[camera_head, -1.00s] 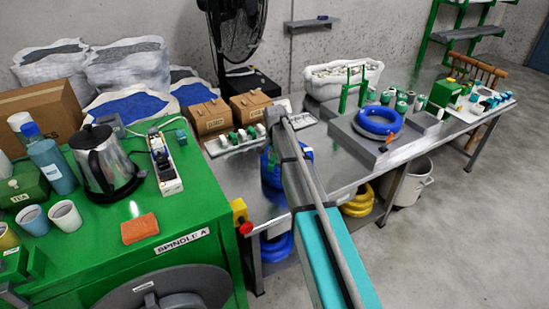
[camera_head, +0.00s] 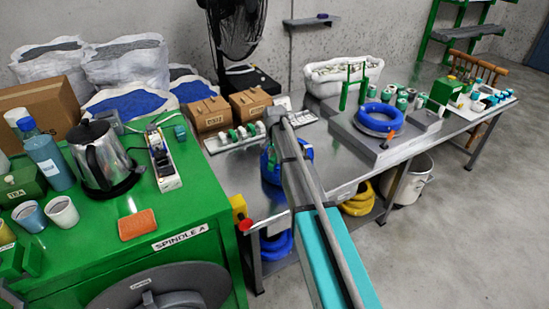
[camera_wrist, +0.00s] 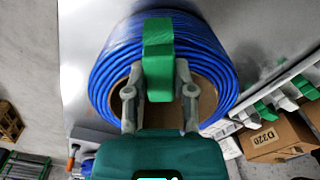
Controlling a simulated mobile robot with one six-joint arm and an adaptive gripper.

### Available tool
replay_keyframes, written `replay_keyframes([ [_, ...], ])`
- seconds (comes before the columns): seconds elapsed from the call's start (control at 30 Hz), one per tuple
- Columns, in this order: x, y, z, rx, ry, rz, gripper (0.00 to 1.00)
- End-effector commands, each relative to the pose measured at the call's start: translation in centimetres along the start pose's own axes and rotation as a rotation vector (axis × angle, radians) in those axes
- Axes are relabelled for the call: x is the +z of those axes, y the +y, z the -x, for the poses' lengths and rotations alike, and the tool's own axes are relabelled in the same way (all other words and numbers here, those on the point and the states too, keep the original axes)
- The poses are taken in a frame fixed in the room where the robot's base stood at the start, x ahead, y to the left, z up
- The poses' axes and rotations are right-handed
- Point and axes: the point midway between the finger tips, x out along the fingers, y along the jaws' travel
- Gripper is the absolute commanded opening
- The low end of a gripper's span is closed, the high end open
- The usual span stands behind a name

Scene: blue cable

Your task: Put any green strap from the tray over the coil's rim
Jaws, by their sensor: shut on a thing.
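My gripper (camera_wrist: 160,103) is shut on a green strap (camera_wrist: 158,45). The strap is held between the two grey fingers, over the ring of a blue cable coil (camera_wrist: 112,52) with a brown inner core. In this view it overlaps the windings and part of the hole; I cannot tell whether it touches the rim. In the head view the coil (camera_head: 270,166) shows partly behind my arm, and my gripper is hidden there. The tray (camera_head: 213,146) of green and white straps lies left of my arm, in front of the boxes; it also shows in the wrist view (camera_wrist: 238,118).
Cardboard boxes (camera_head: 208,114) stand behind the tray. A second blue coil (camera_head: 378,118) lies on a grey platform (camera_head: 350,128) at right, beside green posts (camera_head: 344,97) and an orange-handled part (camera_head: 388,136). A green cabinet (camera_head: 105,235) stands at left. Bare metal table lies between coil and platform.

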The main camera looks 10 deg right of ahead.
Motion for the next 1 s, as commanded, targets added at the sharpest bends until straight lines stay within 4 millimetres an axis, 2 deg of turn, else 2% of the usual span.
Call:
replay_keyframes([
  [0.47,0.0,0.0,-0.1,0.000,0.000,0.000,0.11],
  [1.0,0.0,0.0,-1.2,0.000,0.000,0.000,0.11],
])
